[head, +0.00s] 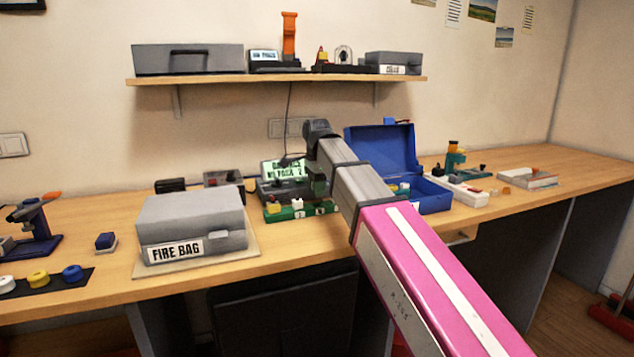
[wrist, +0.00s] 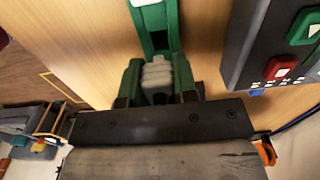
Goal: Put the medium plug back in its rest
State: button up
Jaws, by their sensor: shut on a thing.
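My gripper (wrist: 157,64) is shut on a pale ribbed plug (wrist: 158,78), which sits between its two green fingers in the wrist view. The plug's lower end is hidden. Just beyond the fingertips is the green rest (wrist: 160,42); I cannot tell whether the plug touches it. In the head view my gripper (head: 317,182) points down above the right part of the green rest (head: 286,216). A yellow plug (head: 274,207) and a white plug (head: 297,203) stand in the rest. The held plug cannot be made out there.
The charger (head: 280,186) with a lit screen stands behind the rest; its buttons show in the wrist view (wrist: 280,68). A grey fire bag box (head: 190,220) is on the left. An open blue case (head: 432,196) is on the right. A shelf (head: 270,79) hangs above.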

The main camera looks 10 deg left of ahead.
jog(key=shift+f, duration=1.15)
jog(key=shift+f, duration=0.8)
dwell(0.6)
jog(key=o, duration=1)
notch_tip(320, 180, up, 10)
jog(key=shift+f, duration=0.15)
jog(key=shift+r, duration=0.55)
